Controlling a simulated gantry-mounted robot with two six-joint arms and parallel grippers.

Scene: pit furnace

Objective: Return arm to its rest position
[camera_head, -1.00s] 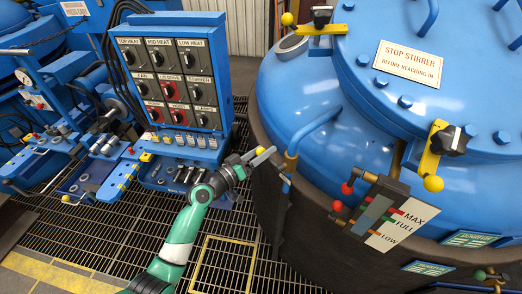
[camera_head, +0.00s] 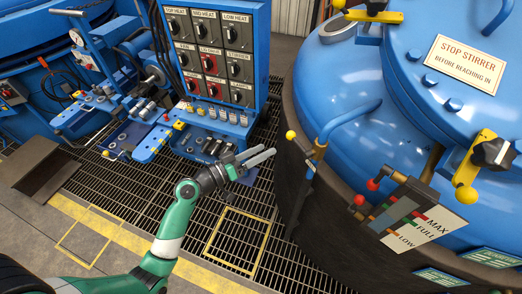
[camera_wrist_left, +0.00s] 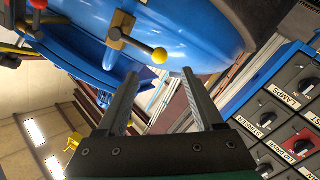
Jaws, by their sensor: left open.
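My left gripper (camera_head: 268,156) is open and empty, on a green and white arm that comes in from the lower left. In the head view its fingers point right, over the floor grating, a little below and left of a yellow-knobbed lever (camera_head: 291,135) on the blue furnace's side. In the left wrist view the two fingers (camera_wrist_left: 160,73) stand apart with nothing between them. A yellow ball knob (camera_wrist_left: 160,56) shows beyond the fingertips. My right gripper is not in view.
The blue furnace (camera_head: 330,88) with its dark outer wall fills the right side. A control panel (camera_head: 212,62) with several dials stands behind the arm. A blue bench with small parts (camera_head: 152,143) is at left. Open floor grating (camera_head: 190,215) lies around the arm.

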